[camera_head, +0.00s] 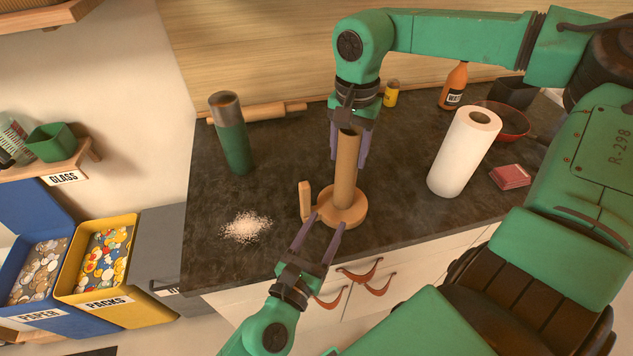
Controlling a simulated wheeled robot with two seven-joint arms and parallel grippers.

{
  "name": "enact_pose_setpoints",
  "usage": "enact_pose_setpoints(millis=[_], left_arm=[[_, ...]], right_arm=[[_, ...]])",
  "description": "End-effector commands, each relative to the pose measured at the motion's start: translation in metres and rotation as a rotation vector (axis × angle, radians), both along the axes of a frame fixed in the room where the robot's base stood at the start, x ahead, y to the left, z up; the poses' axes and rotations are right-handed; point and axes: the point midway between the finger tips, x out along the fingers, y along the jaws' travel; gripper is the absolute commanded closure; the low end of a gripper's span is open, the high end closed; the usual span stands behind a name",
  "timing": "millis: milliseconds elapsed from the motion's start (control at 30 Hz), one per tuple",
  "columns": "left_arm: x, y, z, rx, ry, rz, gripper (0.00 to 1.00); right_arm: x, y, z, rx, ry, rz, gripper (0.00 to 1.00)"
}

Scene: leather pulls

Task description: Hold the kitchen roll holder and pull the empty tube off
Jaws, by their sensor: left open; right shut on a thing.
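The kitchen roll holder (355,213) stands on the dark counter, with a round wooden base and a short wooden upright (305,201) at its left. The brown empty tube (345,180) stands upright over the base; whether it touches the base is unclear. My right gripper (348,156) comes from above and is shut on the tube near its top, one finger on each side. My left gripper (328,219) is open, its fingertips at the front left edge of the base. I cannot tell whether they touch it.
A full paper roll (462,150) stands to the right. A green cylinder (232,135) and a rolling pin (270,111) are at the back left. White crumbs (246,227) lie at the left front. A pink packet (510,175) and a red pan (505,122) are at the right.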

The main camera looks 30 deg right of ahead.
Motion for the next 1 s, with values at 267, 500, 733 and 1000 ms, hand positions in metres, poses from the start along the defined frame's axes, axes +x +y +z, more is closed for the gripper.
enact_pose_setpoints(millis=[267, 500, 733, 1000], left_arm=[[0.016, -0.028, 0.064, -0.338, 0.516, -0.124, 0.38], [0.153, -0.010, 0.164, -0.805, 0.982, 0.081, 0.38], [0.226, 0.014, 0.143, -0.977, 1.534, 0.485, 0.38], [0.176, 0.023, 0.115, -0.746, 2.092, 1.056, 0.38]], right_arm=[[0.000, 0.000, 0.000, 0.000, 0.000, 0.000, 0.96], [0.000, 0.000, 0.000, 0.000, 0.000, 0.000, 0.96], [0.000, 0.000, 0.000, 0.000, 0.000, 0.000, 0.96], [0.000, 0.000, 0.000, 0.000, 0.000, 0.000, 0.96]])
